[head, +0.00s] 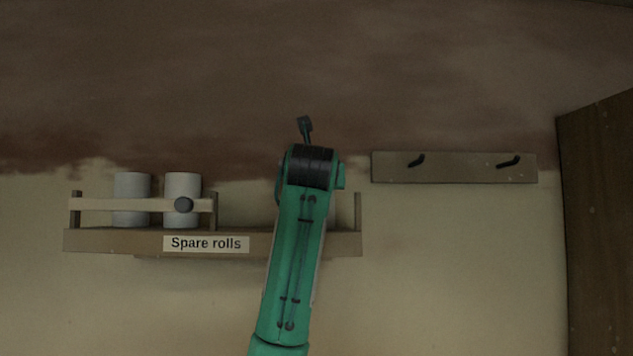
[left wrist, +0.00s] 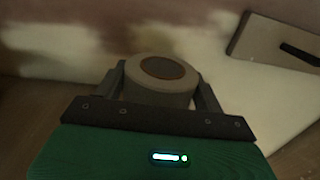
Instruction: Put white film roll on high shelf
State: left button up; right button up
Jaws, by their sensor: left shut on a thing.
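In the left wrist view a white film roll (left wrist: 157,93) with a brown core sits between the two dark fingers of my left gripper (left wrist: 160,76), which is shut on it. The roll's round end faces up in that view. In the head view my green arm rises in front of the wall shelf (head: 122,242) labelled "Spare rolls" and hides the held roll and the fingers. Two white rolls (head: 132,199) (head: 182,196) stand upright at the shelf's left, behind a front rail. My right gripper is in neither view.
A board (head: 455,168) with two black hooks is right of the shelf; a brown wooden panel (head: 600,230) stands far right.

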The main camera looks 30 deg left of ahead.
pick_arm(q)
jog(key=o, duration=1.3)
jog(key=shift+f, duration=0.1)
jog(key=shift+w, duration=0.1)
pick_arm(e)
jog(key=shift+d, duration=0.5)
pick_arm(q)
jog(key=b+v, duration=0.6)
jog(key=v, duration=0.6)
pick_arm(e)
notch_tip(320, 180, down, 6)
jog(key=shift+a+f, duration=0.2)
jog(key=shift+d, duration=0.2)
